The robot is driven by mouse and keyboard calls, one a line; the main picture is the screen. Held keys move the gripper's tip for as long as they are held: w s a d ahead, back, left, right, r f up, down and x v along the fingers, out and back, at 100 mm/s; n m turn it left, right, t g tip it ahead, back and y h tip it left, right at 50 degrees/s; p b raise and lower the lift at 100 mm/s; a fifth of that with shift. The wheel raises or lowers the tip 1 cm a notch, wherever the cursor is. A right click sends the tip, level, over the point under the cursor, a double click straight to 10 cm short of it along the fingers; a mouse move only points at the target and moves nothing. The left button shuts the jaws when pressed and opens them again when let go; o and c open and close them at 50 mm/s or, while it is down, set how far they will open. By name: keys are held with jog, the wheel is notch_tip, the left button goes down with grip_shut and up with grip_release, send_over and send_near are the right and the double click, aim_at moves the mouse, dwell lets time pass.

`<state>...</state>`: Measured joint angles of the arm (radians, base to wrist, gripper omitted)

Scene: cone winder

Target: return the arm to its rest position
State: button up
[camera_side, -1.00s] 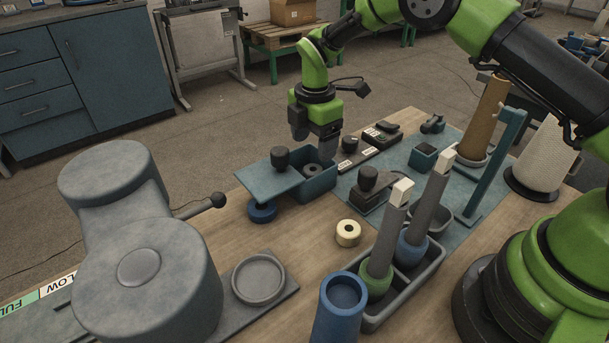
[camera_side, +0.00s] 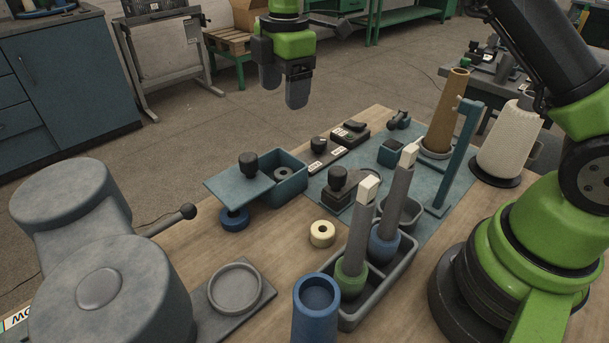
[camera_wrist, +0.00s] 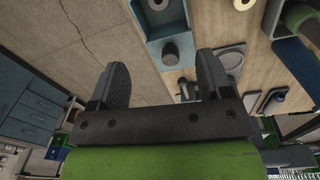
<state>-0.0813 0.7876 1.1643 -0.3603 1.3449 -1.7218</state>
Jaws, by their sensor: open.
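My gripper (camera_side: 283,92) is open and empty in the side view. It hangs in the air above the far edge of the wooden table, beyond the blue box (camera_side: 290,186) and clear of everything.
The blue box has its lid (camera_side: 240,182) slid partly off, with a blue ring (camera_side: 234,221) by it. A cream ring (camera_side: 322,234), a grey tray (camera_side: 398,272) with two upright spindles, a brown cone (camera_side: 445,112) and a white cone (camera_side: 507,145) stand on the table. Air around my gripper is free.

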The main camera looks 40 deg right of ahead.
jog(key=s+r+m+t, duration=0.2)
jog(key=s+r+m, duration=0.45)
jog(key=r, duration=0.25)
jog(key=s+r+m+t+y, duration=0.1)
jog(key=s+m+t, duration=0.3)
jog(key=s+m, duration=0.9)
jog(key=s+d+r, duration=0.1)
jog(key=s, duration=0.5)
jog(key=shift+s+r+m+t+y, duration=0.25)
jog(key=shift+m+t+y, duration=0.05)
jog(key=shift+m+y, duration=0.1)
